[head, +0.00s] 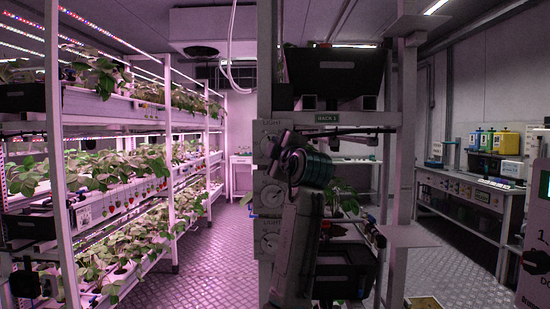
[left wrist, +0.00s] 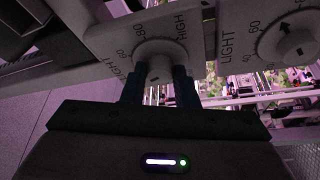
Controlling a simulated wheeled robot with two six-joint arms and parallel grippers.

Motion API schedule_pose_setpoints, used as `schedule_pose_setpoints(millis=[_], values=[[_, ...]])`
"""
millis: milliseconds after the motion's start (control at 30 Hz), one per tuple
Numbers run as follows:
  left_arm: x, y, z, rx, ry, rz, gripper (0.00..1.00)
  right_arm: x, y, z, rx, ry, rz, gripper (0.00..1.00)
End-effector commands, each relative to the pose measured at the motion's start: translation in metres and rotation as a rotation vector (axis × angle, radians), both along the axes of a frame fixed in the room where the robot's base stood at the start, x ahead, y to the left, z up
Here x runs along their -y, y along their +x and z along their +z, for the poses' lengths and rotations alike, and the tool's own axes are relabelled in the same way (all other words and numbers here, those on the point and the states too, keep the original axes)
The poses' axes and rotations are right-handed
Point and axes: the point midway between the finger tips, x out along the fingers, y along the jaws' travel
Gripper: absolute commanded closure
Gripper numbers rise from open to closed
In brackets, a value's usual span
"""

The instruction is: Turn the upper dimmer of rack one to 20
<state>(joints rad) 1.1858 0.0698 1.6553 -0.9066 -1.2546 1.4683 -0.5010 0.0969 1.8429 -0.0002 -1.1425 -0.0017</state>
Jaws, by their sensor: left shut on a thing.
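The upper dimmer (head: 268,128) is partly hidden behind my left arm. My left gripper (head: 274,152) is at this upper panel. In the left wrist view its two dark fingers (left wrist: 160,82) are shut on the round pale knob (left wrist: 160,58), one on each side. HIGH and 80 are readable beside the knob. Its pointer cannot be made out. My right gripper is not in view.
Another dimmer (left wrist: 293,42), with a black arrow on its knob, sits beside the held one. The lower dimmer (head: 270,243) is uncovered. Strawberry racks (head: 60,110) stand at left, with open aisle floor (head: 215,260) between. A bench (head: 470,185) with coloured containers stands at right.

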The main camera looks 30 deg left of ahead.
Motion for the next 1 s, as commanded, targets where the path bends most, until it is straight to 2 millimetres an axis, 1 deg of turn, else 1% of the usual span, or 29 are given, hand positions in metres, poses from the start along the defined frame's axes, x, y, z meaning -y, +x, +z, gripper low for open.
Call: schedule_pose_setpoints(millis=[100, 200, 400, 700, 1000], values=[[0.0, 0.0, -0.001, 0.058, -0.097, 0.001, 0.96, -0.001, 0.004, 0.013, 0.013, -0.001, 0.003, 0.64], [0.001, 0.0, 0.001, 0.107, -0.178, 0.001, 0.96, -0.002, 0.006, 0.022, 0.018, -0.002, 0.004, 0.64], [0.001, 0.001, 0.003, 0.205, -0.34, 0.001, 0.96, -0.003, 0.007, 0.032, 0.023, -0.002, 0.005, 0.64], [0.0, 0.0, 0.006, 0.35, -0.575, 0.0, 0.96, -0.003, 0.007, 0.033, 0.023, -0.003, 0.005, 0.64], [-0.001, 0.0, 0.007, 0.46, -0.755, 0.001, 0.96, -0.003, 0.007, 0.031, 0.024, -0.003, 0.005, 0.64]])
